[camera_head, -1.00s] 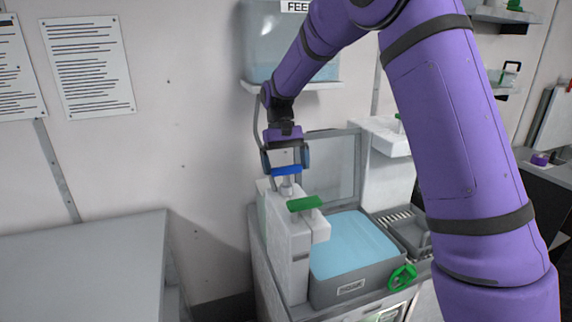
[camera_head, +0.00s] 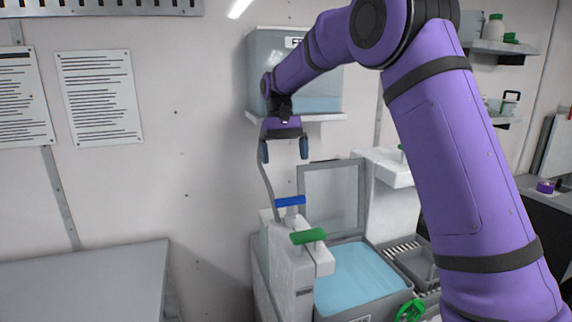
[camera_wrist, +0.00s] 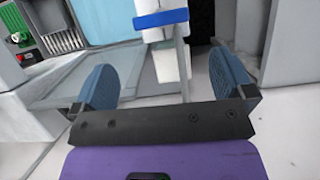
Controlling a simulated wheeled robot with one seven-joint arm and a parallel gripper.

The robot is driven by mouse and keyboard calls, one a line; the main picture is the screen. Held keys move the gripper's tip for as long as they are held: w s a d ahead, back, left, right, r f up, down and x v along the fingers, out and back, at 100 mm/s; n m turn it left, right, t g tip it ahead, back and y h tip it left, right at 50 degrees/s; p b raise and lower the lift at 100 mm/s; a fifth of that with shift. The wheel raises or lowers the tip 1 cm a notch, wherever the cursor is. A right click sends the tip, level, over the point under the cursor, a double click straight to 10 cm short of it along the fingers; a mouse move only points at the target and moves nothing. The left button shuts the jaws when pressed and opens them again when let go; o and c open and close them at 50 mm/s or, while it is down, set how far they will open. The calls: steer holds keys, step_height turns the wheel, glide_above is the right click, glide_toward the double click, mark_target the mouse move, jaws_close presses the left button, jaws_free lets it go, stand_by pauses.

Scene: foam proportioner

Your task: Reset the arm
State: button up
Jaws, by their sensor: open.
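My purple arm reaches across the head view, and my gripper (camera_head: 284,152) points down at its end. The gripper is open and empty, a little above the blue-handled valve (camera_head: 290,201). The wrist view shows my two blue finger pads (camera_wrist: 165,88) spread apart, with the blue handle (camera_wrist: 161,18) beyond them and not touching them. A green handle (camera_head: 308,236) sits on the white block just in front of the blue one.
An open bin of blue liquid (camera_head: 355,275) stands right of the white block, with its clear lid (camera_head: 333,196) raised. A tank (camera_head: 265,75) sits on a wall shelf behind my arm. A grey table (camera_head: 85,275) at the left is bare.

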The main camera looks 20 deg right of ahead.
stand_by(0.4)
steer(key=s+d+r+t, duration=0.2)
steer(key=s+r, duration=0.1)
steer(key=s, duration=0.6)
steer(key=s+d+r+t, duration=0.2)
steer(key=s+t, duration=0.1)
steer(key=s, duration=0.6)
steer(key=s+d+r+t, duration=0.2)
steer(key=s+r, duration=0.1)
steer(key=s, duration=0.7)
steer(key=s+f+t, duration=0.2)
steer(key=s+f, duration=0.3)
steer(key=s, duration=0.4)
steer(key=shift+s+d+t, duration=0.25)
steer(key=shift+d+t, duration=0.05)
steer(key=shift+d, duration=0.1)
